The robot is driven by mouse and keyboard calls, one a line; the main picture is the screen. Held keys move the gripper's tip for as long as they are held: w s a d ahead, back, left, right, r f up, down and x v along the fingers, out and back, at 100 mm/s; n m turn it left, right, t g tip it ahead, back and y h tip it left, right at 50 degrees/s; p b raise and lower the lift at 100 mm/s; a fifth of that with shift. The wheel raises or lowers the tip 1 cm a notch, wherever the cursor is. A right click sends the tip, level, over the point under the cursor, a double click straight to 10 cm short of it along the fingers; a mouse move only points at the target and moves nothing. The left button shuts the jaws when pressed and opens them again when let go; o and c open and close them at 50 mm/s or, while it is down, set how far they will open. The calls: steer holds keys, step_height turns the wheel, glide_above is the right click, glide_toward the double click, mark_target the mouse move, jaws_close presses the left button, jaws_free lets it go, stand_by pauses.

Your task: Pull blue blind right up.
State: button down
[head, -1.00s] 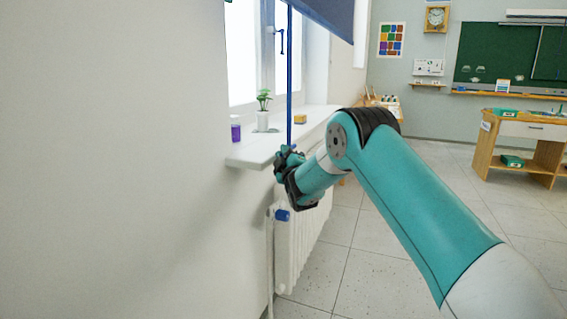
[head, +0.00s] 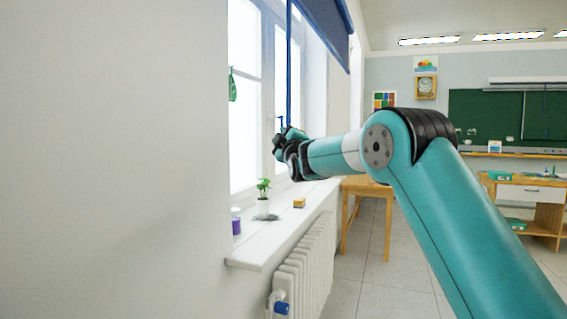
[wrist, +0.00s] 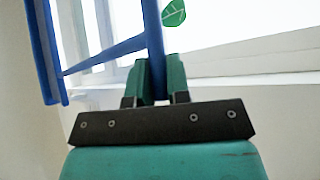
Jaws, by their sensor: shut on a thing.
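The blue blind (head: 325,22) hangs over the upper part of the window at the top of the head view; its top is out of frame. A blue cord (head: 290,60) runs down from it to my gripper (head: 283,145). My gripper is shut on the cord, in front of the window and above the sill. In the wrist view, the cord (wrist: 153,40) passes between the two teal fingers of my gripper (wrist: 159,78). Another blue upright strip (wrist: 44,50) shows at the left there; I cannot tell what it is.
The white sill (head: 285,232) holds a potted plant (head: 263,198), a purple jar (head: 236,222) and a yellow block (head: 299,203). A radiator (head: 305,262) stands below. A wooden table (head: 368,186) is beyond. A green leaf shape (head: 232,87) is on the pane.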

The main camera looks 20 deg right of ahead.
step_height(320, 180, up, 27)
steer(key=p, duration=1.3)
steer(key=shift+s+p, duration=0.15)
steer(key=shift+p, duration=0.2)
steer(key=shift+r, duration=0.2)
steer(key=c, duration=1.1)
jaws_free()
steer(key=shift+f, duration=0.2)
steer(key=b+v, duration=1.1)
steer(key=v, duration=0.6)
steer(key=shift+f, duration=0.2)
